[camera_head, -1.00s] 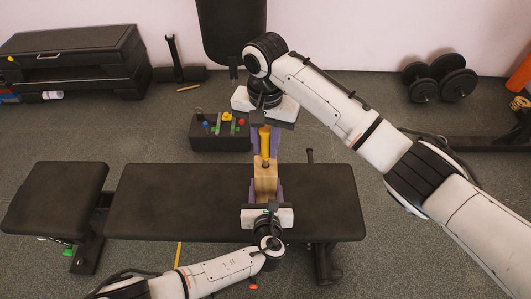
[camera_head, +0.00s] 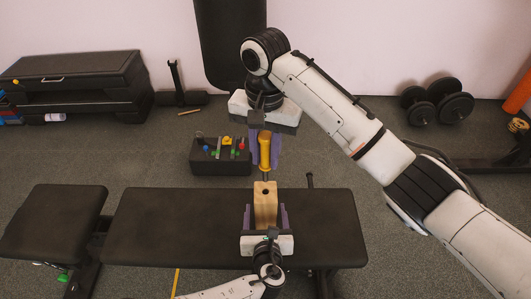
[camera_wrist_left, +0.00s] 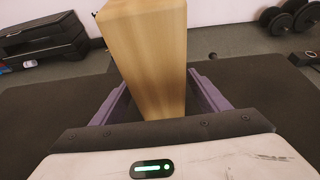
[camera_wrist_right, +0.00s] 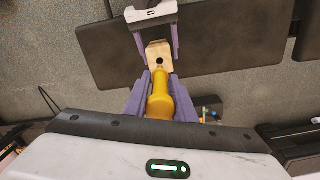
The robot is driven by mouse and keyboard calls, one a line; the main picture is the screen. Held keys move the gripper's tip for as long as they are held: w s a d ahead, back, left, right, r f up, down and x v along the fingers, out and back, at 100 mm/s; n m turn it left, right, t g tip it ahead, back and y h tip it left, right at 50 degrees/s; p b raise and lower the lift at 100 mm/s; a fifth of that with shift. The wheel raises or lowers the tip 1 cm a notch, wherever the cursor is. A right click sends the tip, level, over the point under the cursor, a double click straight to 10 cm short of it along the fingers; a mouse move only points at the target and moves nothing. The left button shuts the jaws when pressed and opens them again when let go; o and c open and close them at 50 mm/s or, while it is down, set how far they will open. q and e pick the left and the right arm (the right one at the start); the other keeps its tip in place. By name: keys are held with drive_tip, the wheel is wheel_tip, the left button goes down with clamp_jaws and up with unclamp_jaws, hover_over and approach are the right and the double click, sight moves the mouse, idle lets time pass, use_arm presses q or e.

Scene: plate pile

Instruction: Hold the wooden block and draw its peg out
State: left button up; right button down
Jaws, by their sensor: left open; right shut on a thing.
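The wooden block (camera_head: 265,212) is upright over the black bench, with a dark hole showing in its top. My left gripper (camera_head: 265,207) is open, its purple fingers on either side of the block with gaps, as the left wrist view (camera_wrist_left: 160,98) shows. My right gripper (camera_head: 265,160) is shut on the yellow handle of the peg (camera_head: 265,148). The peg's thin grey shaft points down at the block, and its tip appears just above the hole. In the right wrist view the peg (camera_wrist_right: 160,100) lines up with the block (camera_wrist_right: 158,48). The block's base is hidden.
The black padded bench (camera_head: 150,225) has clear room left and right of the block. A black box with coloured pieces (camera_head: 220,165) sits on the floor behind it. Dumbbells (camera_head: 437,102) lie at the back right, and a black step bench (camera_head: 75,85) at the back left.

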sight(266, 221)
use_arm(q)
drive_tip(key=shift+v, duration=3.8)
